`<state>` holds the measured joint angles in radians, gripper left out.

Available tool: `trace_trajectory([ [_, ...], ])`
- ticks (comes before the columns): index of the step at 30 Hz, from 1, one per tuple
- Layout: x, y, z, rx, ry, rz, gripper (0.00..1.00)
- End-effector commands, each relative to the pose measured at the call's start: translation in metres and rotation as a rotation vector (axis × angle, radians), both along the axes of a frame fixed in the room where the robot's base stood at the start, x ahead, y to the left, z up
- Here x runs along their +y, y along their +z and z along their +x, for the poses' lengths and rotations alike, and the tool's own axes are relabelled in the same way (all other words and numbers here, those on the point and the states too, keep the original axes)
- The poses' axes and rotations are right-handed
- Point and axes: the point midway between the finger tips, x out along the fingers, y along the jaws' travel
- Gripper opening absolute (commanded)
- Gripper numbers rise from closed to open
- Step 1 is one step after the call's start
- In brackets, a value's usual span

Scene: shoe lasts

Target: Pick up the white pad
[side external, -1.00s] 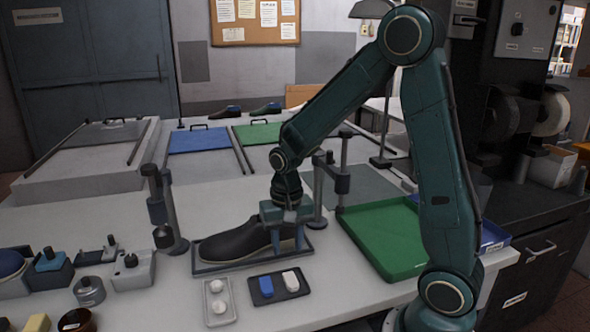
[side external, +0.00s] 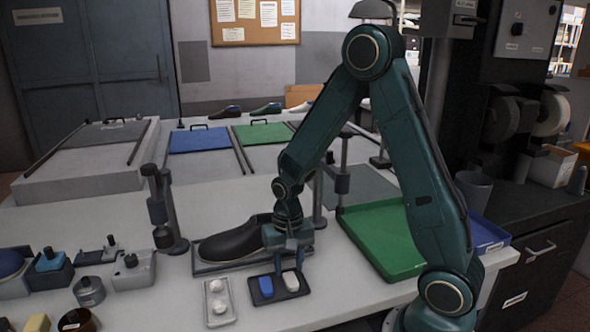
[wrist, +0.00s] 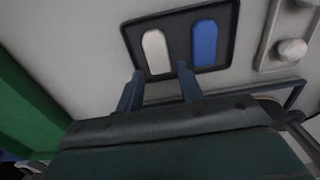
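The white pad (side external: 291,281) lies in a small black tray (side external: 279,298), beside a blue pad (side external: 266,286). In the wrist view the white pad (wrist: 155,52) is left of the blue pad (wrist: 204,42). My gripper (side external: 288,268) is low, just behind the black tray. In the wrist view my gripper (wrist: 160,70) is open and empty. Its two fingertips are at the tray's near edge, one to each side of the white pad's line. The exact height of the fingertips above the tray is hard to tell.
A black shoe last (side external: 235,240) lies in a grey holder behind my gripper. A light tray with two white knobs (side external: 219,304) is left of the black tray. A green tray (side external: 380,240) is to the right. The bench front right of the black tray is clear.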

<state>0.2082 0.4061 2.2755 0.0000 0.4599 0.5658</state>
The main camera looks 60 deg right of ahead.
Motion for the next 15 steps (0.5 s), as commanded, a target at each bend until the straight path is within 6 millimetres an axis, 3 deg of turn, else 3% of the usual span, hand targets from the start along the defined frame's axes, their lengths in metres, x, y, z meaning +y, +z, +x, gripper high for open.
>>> trace_trajectory([
  [6, 0.000, -0.018, 0.000, 0.001, 0.000, 0.000, 0.37],
  [15, 0.000, -0.021, 0.000, 0.000, 0.000, 0.000, 0.37],
])
